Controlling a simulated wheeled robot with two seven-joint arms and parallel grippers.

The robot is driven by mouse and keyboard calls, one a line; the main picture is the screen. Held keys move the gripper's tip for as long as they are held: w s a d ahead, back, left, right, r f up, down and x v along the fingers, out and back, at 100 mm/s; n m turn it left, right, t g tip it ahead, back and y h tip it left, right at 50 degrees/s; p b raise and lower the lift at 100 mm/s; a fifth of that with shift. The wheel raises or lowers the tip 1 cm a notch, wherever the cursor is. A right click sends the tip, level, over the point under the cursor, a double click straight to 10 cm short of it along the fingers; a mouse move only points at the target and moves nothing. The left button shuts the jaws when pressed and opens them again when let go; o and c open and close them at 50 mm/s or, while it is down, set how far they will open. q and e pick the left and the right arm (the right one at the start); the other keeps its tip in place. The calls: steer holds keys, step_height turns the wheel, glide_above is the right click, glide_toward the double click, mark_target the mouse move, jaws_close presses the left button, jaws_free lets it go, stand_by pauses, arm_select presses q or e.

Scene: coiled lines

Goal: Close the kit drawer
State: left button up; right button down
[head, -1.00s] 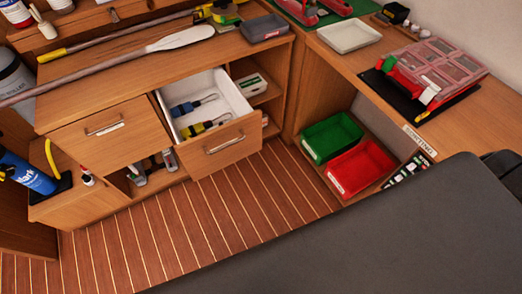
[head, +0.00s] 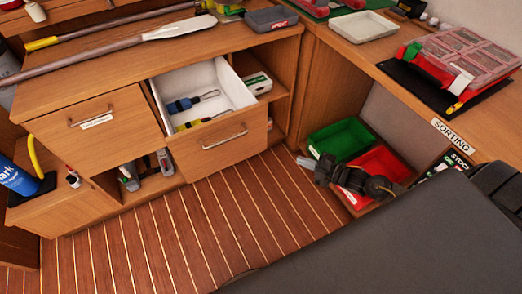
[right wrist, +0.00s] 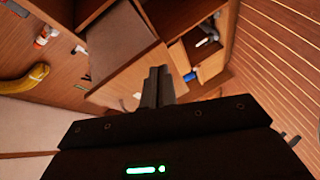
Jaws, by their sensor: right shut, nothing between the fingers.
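The kit drawer (head: 205,152) stands open below the wooden counter in the head view. Its wooden front has a metal handle (head: 225,140), and its inside is white. A blue-handled tool (head: 190,103) lies inside, with a yellow one partly hidden behind the drawer front. My right gripper (head: 303,161) is to the right of the drawer front, apart from it, before the green and red bins. It is shut and empty. Its closed fingers (right wrist: 158,86) also show in the right wrist view, where I cannot tell the drawer surely. My left gripper is not in view.
A closed drawer (head: 95,120) is left of the open one. A green bin (head: 340,138) and a red bin (head: 375,165) stand low at the right, under the sorting counter. A dark grey surface (head: 400,240) fills the lower right. The striped floor (head: 200,225) before the drawer is clear.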

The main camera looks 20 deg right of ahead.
steer(key=a+r+n+g+y+b, duration=0.1)
steer(key=a+r+n+y+b, duration=0.1)
steer(key=a+r+n+y, duration=0.45)
steer(key=h+p, duration=0.1)
glide_toward(250, 135)
steer(key=a, duration=0.4)
steer(key=w, duration=0.1)
steer(key=w+a, duration=0.1)
steer(key=shift+w+r+n, duration=0.2)
steer(key=shift+w+n, duration=0.15)
steer(key=shift+w, duration=0.55)
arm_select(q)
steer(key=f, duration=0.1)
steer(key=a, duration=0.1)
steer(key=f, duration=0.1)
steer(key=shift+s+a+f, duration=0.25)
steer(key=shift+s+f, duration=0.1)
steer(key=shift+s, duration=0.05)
arm_select(e)
steer(key=shift+w+d, duration=0.1)
